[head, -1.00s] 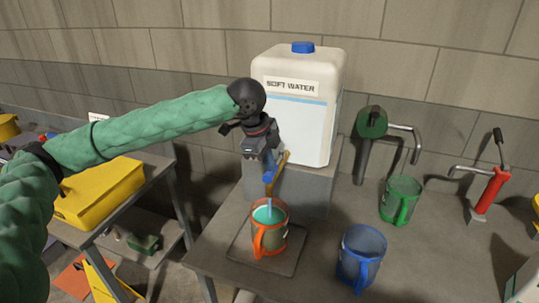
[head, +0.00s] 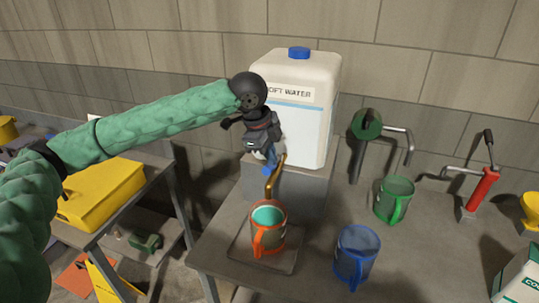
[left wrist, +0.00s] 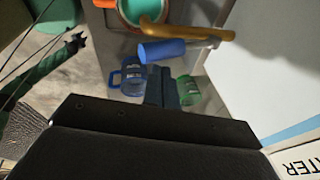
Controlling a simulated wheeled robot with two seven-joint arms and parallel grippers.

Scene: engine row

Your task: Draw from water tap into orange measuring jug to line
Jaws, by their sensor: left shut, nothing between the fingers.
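The orange measuring jug (head: 268,240) stands upright on a tray (head: 240,248) under the brass tap (head: 274,180) of the white soft water tank (head: 303,125). Teal liquid shows inside it; I cannot make out its line. No stream shows between spout and jug. My left gripper (head: 268,158) is shut and empty, close by the tap's blue lever (left wrist: 162,50). Whether they touch is unclear. The jug's rim (left wrist: 117,16) shows at the top of the left wrist view. My right gripper (left wrist: 76,42) seems to show small there, its jaws unclear.
A blue jug (head: 356,257) and a green jug (head: 394,200) stand right of the orange one. A yellow case (head: 100,195) sits on the left bench.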

